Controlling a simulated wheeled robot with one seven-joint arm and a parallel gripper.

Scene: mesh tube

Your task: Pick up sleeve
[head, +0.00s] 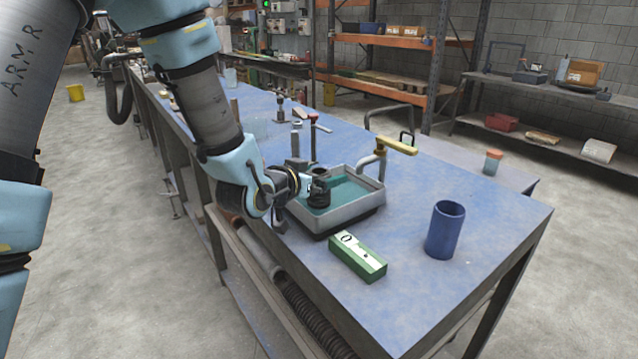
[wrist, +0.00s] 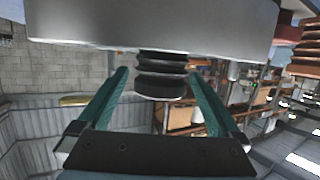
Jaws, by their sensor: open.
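A dark blue, hollow, open-topped cylinder (head: 445,230) stands upright near the right end of the blue workbench in the head view; it looks like the sleeve. My gripper (head: 312,188) is over the grey tray, to the left of the cylinder and well apart from it. In the wrist view its two teal fingers (wrist: 160,88) are spread, with nothing gripped between them. A black ribbed bellows-like part (wrist: 162,74) shows near the fingers, below a large grey body; I cannot tell whether it is mine. The cylinder is not seen in the wrist view.
The grey tray (head: 352,212) holds teal liquid. A green and white box (head: 357,256) lies in front of it. A pipe with a yellow handle (head: 395,145) rises behind it. An orange-lidded jar (head: 493,162) stands farther back. Bench surface around the cylinder is clear.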

